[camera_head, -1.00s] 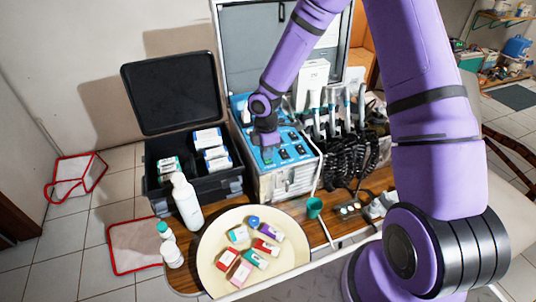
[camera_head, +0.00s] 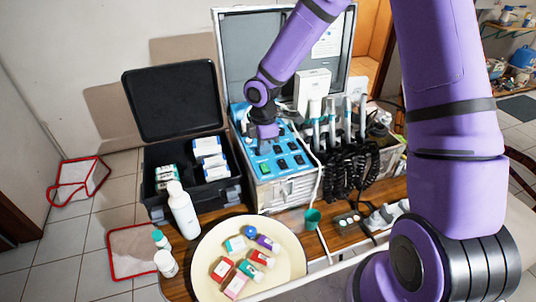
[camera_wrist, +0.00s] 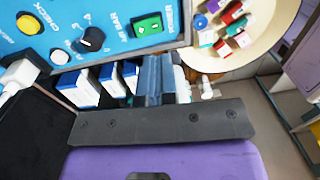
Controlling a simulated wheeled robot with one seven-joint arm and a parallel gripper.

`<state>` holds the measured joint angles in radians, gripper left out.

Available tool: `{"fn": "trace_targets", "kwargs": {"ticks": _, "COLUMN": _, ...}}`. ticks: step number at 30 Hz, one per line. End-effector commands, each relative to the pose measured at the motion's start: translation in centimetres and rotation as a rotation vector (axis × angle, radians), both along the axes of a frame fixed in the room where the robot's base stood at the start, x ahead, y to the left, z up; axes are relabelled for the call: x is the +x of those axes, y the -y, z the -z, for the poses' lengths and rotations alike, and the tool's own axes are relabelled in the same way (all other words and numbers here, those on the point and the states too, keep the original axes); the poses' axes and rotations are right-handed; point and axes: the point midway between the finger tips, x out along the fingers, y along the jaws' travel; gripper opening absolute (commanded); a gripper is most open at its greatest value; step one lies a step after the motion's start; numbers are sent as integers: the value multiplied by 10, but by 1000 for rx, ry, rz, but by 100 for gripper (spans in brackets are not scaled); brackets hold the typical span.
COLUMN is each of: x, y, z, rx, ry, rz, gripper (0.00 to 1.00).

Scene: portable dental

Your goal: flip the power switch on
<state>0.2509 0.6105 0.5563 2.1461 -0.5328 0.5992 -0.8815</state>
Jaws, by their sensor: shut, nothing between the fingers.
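The dental unit has a blue control panel (camera_head: 290,156) on its case, carrying several black switches and a green rocker switch (camera_head: 264,167) near its front left corner. In the wrist view the green switch (camera_wrist: 147,26) sits beside a black knob (camera_wrist: 91,39). My gripper (camera_head: 265,146) is over the left part of the panel, pointing down. Its fingers are shut and empty in the wrist view (camera_wrist: 156,62), with their tips just below the green switch in the picture. Contact with the panel cannot be told.
An open black case (camera_head: 205,190) with boxes stands left of the unit. White bottles (camera_head: 183,210) and a round cream tray (camera_head: 205,262) with small boxes are in front. Handpieces with coiled black hoses (camera_head: 350,170) crowd the right side. A green cup (camera_head: 312,218) stands near.

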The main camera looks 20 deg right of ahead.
Motion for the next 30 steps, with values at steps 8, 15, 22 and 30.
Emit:
{"fn": "trace_targets", "kwargs": {"ticks": 8, "x": -8, "y": 2, "z": -47, "rx": -1, "ry": 2, "rz": 3, "gripper": 0}}
{"fn": "trace_targets", "kwargs": {"ticks": 15, "x": -12, "y": 1, "z": -69, "rx": -1, "ry": 0, "rz": 2, "gripper": 0}}
{"fn": "trace_targets", "kwargs": {"ticks": 22, "x": -13, "y": 1, "z": -73, "rx": 0, "ry": -1, "rz": 2, "gripper": 0}}
{"fn": "trace_targets", "kwargs": {"ticks": 30, "x": -13, "y": 1, "z": -72, "rx": 0, "ry": -1, "rz": 2, "gripper": 0}}
